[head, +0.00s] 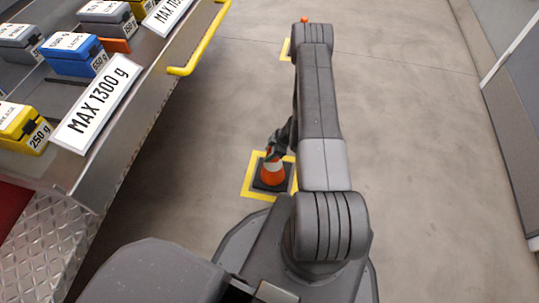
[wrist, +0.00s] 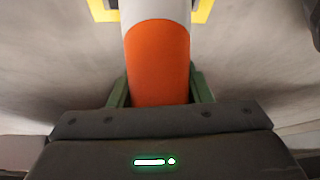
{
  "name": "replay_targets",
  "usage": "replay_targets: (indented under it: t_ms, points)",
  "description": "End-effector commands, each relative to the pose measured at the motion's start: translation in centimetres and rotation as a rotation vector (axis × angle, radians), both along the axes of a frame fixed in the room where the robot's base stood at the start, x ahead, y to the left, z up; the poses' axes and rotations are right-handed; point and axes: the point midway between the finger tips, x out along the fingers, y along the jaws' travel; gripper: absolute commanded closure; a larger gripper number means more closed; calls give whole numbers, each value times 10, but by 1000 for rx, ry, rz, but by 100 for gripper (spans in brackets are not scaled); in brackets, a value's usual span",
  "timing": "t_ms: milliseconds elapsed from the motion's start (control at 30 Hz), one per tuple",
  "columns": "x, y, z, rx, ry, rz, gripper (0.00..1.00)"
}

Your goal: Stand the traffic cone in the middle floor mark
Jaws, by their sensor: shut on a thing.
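The traffic cone (head: 272,174) is orange with a white band and a dark square base. It looks upright within a yellow-outlined floor mark (head: 256,194), close in front of my base. My gripper (head: 276,151) is shut on the upper part of the cone. In the wrist view, the cone's orange and white body (wrist: 157,62) fills the middle, between the green fingers of my gripper (wrist: 160,90). A yellow mark edge (wrist: 205,10) shows behind it. I cannot tell whether the base touches the floor. Another yellow mark (head: 286,50) lies farther off, partly hidden by my arm.
A metal shelf with a yellow rail (head: 200,45) runs along the left. It holds a blue box (head: 75,57), a yellow box (head: 22,128) and a "MAX 1300 g" sign (head: 97,102). A grey panel (head: 515,120) stands at right. The floor between is clear.

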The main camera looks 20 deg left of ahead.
Motion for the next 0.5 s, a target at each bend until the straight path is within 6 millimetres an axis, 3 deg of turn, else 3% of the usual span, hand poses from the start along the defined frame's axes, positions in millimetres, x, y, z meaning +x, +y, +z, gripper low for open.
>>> replay_targets:
  t_ms: [67, 433, 467, 500]
  points:
    - [0, 0, -9, 1, 0, 0, 100]
    - [0, 0, -13, 1, 0, -1, 100]
    - [0, 0, -12, 0, 0, 0, 50]
    - [0, 0, -11, 0, 0, 0, 42]
